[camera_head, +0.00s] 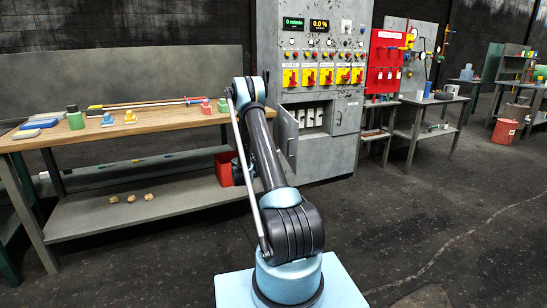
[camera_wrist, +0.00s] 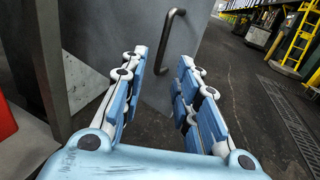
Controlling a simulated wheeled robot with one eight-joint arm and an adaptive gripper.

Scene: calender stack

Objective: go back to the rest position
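My gripper (camera_wrist: 163,62) is open and empty in the wrist view, its two blue-and-white fingers spread apart. Beyond the fingertips is a grey door panel (camera_wrist: 100,28) with a dark bar handle (camera_wrist: 173,38); the fingers are not closed on the handle. In the head view my arm reaches forward beside the grey control cabinet (camera_head: 325,160), and the gripper is mostly hidden behind my arm.
A wooden workbench (camera_head: 160,122) with bottles, blocks and a long rod is at the left. Its lower shelf (camera_head: 90,213) holds several small tan lumps. A red bin (camera_head: 223,168) is close to my arm. The dark floor (camera_head: 430,220) at the right is open.

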